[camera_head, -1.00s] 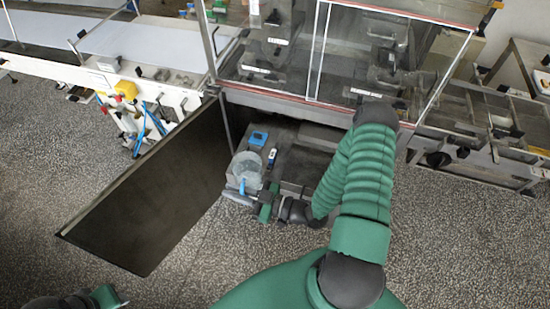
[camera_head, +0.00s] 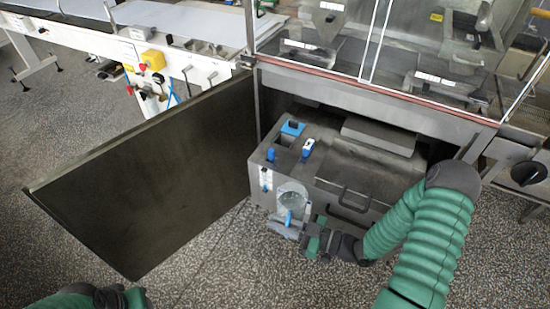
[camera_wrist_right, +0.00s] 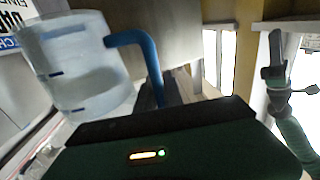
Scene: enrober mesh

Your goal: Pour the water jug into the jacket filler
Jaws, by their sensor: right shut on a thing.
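The clear water jug (camera_head: 292,195) is in front of the left end of a grey tank unit (camera_head: 345,165). Its blue handle (camera_head: 288,218) faces my right gripper (camera_head: 312,242), which is shut on it. The right wrist view shows the jug (camera_wrist_right: 75,65) close up, with water inside, its blue handle (camera_wrist_right: 148,60) and a slight lean. On the tank's top left, a blue-framed fitting (camera_head: 292,128) with a dark opening looks like the jacket filler; the jug is apart from it, lower and nearer me. My left gripper (camera_head: 112,297) is at the bottom left, its fingers unclear.
A dark open door panel (camera_head: 150,175) stands left of the tank. A blue-and-white part (camera_head: 308,147) and a blue knob (camera_head: 270,155) are near the opening. A glass-fronted cabinet (camera_head: 400,60) overhangs behind. A black handle (camera_head: 355,200) projects from the tank front.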

